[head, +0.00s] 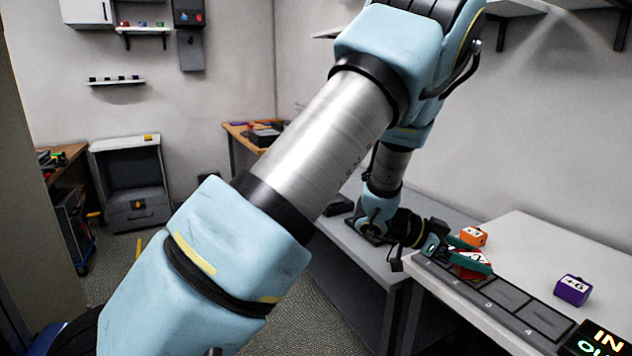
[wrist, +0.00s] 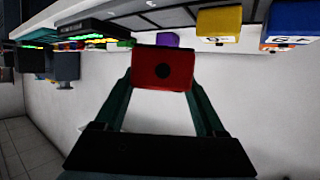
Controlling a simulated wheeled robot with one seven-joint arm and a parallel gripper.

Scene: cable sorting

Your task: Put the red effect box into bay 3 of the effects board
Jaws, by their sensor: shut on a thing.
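The red effect box (head: 470,270) is held between the green fingers of my gripper (head: 468,259), which is shut on it. In the wrist view the red box (wrist: 163,72), with a dark round spot on its face, sits between both fingertips. The effects board (head: 497,298) is a dark strip along the front of the white table, with numbered bays; 2, 3 and 4 are legible. In the head view the red box is over the board's far-left end, partly hidden by a finger. Bays 3 and 4 look empty. I cannot tell whether the box touches the board.
An orange box (head: 473,236) stands behind my gripper on the white table (head: 560,245). A purple box (head: 573,290) stands right of the board. A black box (head: 596,341) with IN lettering is at the near end. The wrist view shows a yellow box (wrist: 219,24).

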